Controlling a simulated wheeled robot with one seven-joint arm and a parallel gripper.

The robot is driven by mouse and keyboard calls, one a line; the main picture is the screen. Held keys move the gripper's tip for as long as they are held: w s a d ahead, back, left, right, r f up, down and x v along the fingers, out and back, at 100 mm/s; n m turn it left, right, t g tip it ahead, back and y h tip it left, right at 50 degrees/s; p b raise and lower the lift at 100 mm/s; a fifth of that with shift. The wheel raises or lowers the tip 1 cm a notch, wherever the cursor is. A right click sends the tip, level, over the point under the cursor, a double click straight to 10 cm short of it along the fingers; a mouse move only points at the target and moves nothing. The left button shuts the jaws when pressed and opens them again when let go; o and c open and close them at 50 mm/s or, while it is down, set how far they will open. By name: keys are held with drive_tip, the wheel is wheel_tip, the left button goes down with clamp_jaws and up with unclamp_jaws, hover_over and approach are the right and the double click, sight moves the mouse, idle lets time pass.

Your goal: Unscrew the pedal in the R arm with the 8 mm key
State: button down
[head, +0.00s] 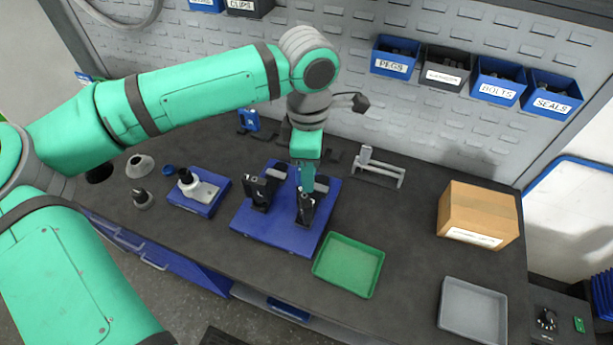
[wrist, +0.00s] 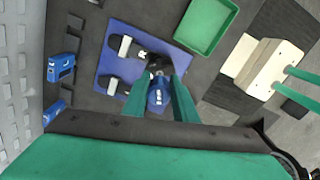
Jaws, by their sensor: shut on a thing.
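My gripper (head: 308,188) points down over the blue fixture plate (head: 243,218), at its right black holder (head: 304,212). In the wrist view, my gripper (wrist: 158,108) has its two green fingers on either side of a blue-handled tool (wrist: 157,95), which looks like the key. It is shut on this tool. The tool's far end meets a dark part (wrist: 158,66) on the plate; whether it is seated there is hidden. A second black holder (head: 261,190) stands left on the plate.
A green tray (head: 349,265) lies right of the plate, and a grey tray (head: 473,309) lies farther right. A cardboard box (head: 478,215) stands at right. A grey stand (head: 380,167) is behind. A blue block (head: 201,197) with a pale part sits left. Labelled bins (head: 395,58) hang behind.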

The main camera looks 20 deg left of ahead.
drive_tip(key=shift+s+m, duration=0.25)
drive_tip(key=shift+m, duration=2.25)
drive_tip(key=shift+d+f, duration=0.1)
drive_tip(key=shift+a+f, duration=0.15)
drive_tip(key=shift+a, duration=0.05)
drive_tip(key=shift+f, duration=0.2)
drive_tip(key=shift+d, duration=0.1)
drive_tip(key=c, duration=2.3)
unclamp_jaws()
clamp_jaws()
